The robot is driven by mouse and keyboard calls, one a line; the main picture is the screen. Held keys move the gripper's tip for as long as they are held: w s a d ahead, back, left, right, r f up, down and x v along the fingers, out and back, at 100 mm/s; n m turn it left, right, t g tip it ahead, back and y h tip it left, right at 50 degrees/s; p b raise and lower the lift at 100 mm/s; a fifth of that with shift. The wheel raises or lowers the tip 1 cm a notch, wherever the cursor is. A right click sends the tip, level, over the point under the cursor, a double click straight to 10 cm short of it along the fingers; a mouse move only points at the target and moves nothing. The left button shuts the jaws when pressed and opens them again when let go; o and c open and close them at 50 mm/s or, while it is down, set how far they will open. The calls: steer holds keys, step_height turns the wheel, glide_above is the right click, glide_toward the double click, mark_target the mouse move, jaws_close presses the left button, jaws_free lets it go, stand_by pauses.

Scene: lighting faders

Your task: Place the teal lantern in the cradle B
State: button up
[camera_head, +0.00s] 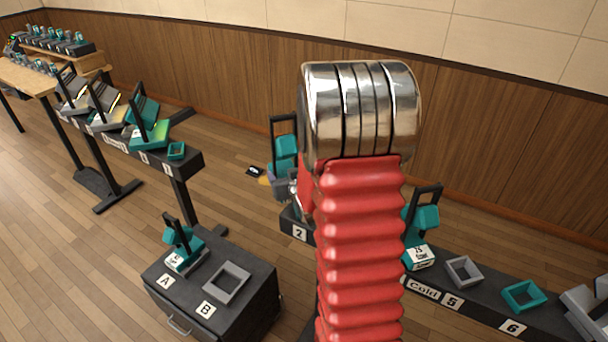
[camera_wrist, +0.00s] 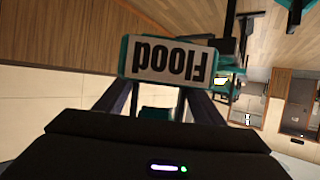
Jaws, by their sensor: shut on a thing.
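My gripper (camera_head: 284,184) is shut on a teal lantern (camera_head: 285,147) with a dark upright handle, held up beside the bench spot marked 2. My red arm partly hides the gripper. In the wrist view the lantern's white plate (camera_wrist: 170,62), teal-edged, reads "Flood" upside down between the jaws (camera_wrist: 160,100). Cradle B (camera_head: 227,283) is an empty grey square frame on the dark cabinet (camera_head: 245,315), behind its white B label. Cradle A beside it holds another teal lantern (camera_head: 183,248) with a white plate. The held lantern is apart from cradle B, farther back and to the right.
A long dark bench (camera_head: 480,302) runs right, with a teal lantern (camera_head: 424,222), an empty grey frame (camera_head: 463,271) and an empty teal frame (camera_head: 523,295). Another bench (camera_head: 185,162) at left bears several lanterns. Open wooden floor lies between them.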

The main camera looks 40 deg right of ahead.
steer(key=w+a+r+n+y, duration=0.2)
steer(key=a, duration=1.3)
steer(key=w+a+r+n+t+y, duration=0.1)
steer(key=w+a+r+n+y, duration=0.1)
steer(key=a, duration=1.3)
steer(key=shift+a+y, duration=0.2)
steer(key=shift+y, duration=0.2)
steer(key=shift+r, duration=0.1)
